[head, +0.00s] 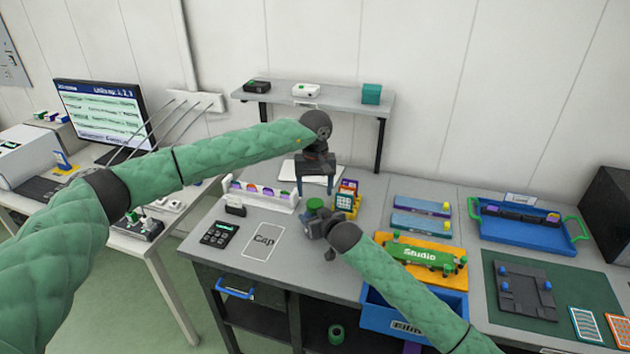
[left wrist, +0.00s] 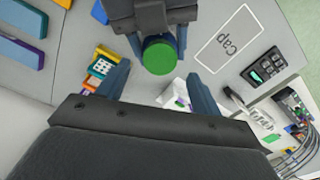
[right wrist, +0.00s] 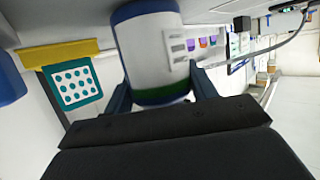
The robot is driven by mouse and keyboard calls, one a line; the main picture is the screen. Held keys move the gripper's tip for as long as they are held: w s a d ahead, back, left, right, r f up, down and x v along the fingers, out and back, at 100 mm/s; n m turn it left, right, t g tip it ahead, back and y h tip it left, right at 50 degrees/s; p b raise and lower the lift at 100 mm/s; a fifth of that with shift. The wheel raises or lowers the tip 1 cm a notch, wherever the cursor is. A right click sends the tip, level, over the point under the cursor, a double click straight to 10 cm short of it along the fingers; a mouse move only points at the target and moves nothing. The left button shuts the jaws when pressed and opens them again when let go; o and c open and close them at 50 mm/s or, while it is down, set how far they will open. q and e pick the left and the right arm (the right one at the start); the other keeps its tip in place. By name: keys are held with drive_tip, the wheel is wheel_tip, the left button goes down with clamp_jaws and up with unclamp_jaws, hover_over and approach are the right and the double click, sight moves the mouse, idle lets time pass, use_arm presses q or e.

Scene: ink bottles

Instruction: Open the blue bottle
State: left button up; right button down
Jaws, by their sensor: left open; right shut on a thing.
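The bottle (right wrist: 155,55) is in the right wrist view, a white cylinder with a blue band, a green band and a pale label. My right gripper (head: 322,226) is shut around its body; in the right wrist view the fingers (right wrist: 163,96) lie on either side of it. Its green cap (head: 315,204) shows above the right gripper, and also in the left wrist view (left wrist: 160,56). My left gripper (head: 315,186) is open and empty, pointing down above the cap. In the left wrist view the cap is just beyond the gap between the fingers (left wrist: 158,84). The bottle body is mostly hidden in the head view.
A rectangle marked "Cap" (head: 263,241) lies bare on the table, beside a calculator-like device (head: 219,234). A white rack (head: 262,193) stands behind. A shelf (head: 330,101) stands at the back.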

sight(315, 203)
use_arm(q)
drive_tip(key=shift+f, duration=2.35)
drive_tip(key=shift+c, duration=0.3)
drive_tip(key=c, duration=1)
drive_tip(key=n, duration=1.3)
drive_tip(key=shift+n, duration=0.4)
drive_tip(key=shift+r, duration=0.1)
drive_tip(key=o, duration=1.1)
